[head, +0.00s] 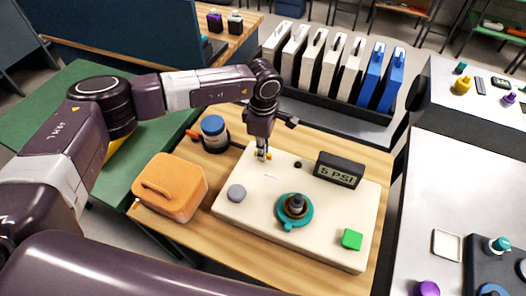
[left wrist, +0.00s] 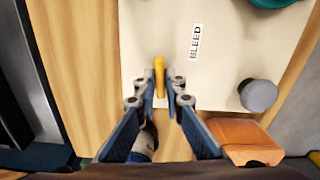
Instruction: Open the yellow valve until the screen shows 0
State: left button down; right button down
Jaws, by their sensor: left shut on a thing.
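The yellow valve (left wrist: 159,76) is a small lever on the cream panel (head: 240,222), beside the BLEED label (left wrist: 196,42). In the left wrist view my left gripper (left wrist: 160,92) is shut on it, one fingertip on each side. In the head view the left gripper (head: 263,157) points down at the panel's far left corner, and only a bit of yellow shows there. The dark screen (head: 339,170) on the panel reads 5 PSI. My right gripper is not in view.
The panel also carries a teal knob (head: 294,210), a grey button (head: 236,193) and a green square button (head: 351,239). An orange case (head: 171,184) and a blue-capped jar (head: 214,131) stand to its left. A rack of white and blue panels (head: 335,65) stands behind.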

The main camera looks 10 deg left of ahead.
pick_arm(q)
jog(key=n+b, duration=0.2)
jog(key=n, duration=0.1)
jog(key=shift+f+n+b, duration=0.15)
jog(key=shift+n+b, duration=0.15)
jog(key=shift+b, duration=0.05)
jog(key=n+b, duration=0.3)
jog(key=n, duration=0.1)
jog(key=shift+n, duration=0.3)
jog(key=n+b, duration=0.2)
jog(key=n, duration=0.1)
jog(key=shift+r+n+b, duration=0.2)
jog(key=shift+n+b, duration=0.7)
jog(key=shift+n, duration=1.2)
jog(key=shift+w, duration=0.1)
jog(key=c, duration=2)
grip_release()
notch_tip(320, 180, up, 12)
